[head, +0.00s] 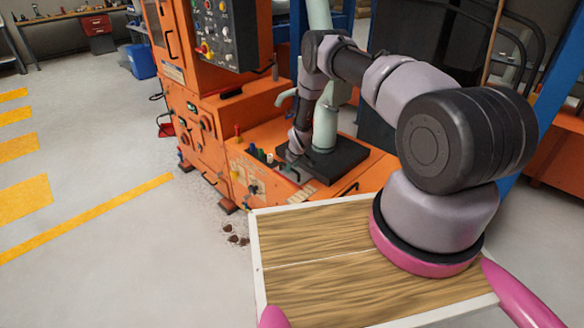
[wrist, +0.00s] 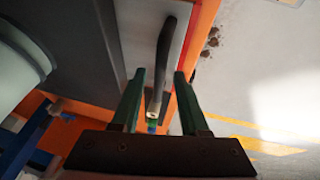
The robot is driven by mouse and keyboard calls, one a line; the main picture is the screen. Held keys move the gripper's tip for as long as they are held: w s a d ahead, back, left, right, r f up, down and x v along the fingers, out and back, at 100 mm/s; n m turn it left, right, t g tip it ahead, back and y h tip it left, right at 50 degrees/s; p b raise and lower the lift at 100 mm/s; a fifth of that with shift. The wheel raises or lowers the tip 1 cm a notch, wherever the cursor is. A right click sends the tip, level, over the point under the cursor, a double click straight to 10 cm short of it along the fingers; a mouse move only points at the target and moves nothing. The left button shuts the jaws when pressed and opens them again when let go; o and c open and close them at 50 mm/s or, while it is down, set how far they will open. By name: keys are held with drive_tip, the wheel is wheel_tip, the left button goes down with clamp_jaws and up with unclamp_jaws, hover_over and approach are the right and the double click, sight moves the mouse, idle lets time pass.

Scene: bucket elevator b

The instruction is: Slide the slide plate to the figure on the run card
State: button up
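In the wrist view my gripper (wrist: 160,76) is open, its two green fingers standing apart. A dark bar handle (wrist: 165,45) lies between and beyond the fingertips, with gaps on both sides. It lies over a light grey plate (wrist: 137,25), which may be the slide plate; its markings cannot be read. In the head view my arm reaches to the top of the orange machine (head: 222,125), and my gripper is small and partly hidden there. I cannot pick out the run card or its figure.
A pale green column (head: 325,120) on a dark base stands close beside my wrist. A control panel (head: 225,30) with knobs rises behind. Small coloured knobs line the machine's near edge. Open floor (head: 90,150) with yellow markings lies to the left.

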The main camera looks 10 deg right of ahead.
clamp_jaws()
idle(1.2)
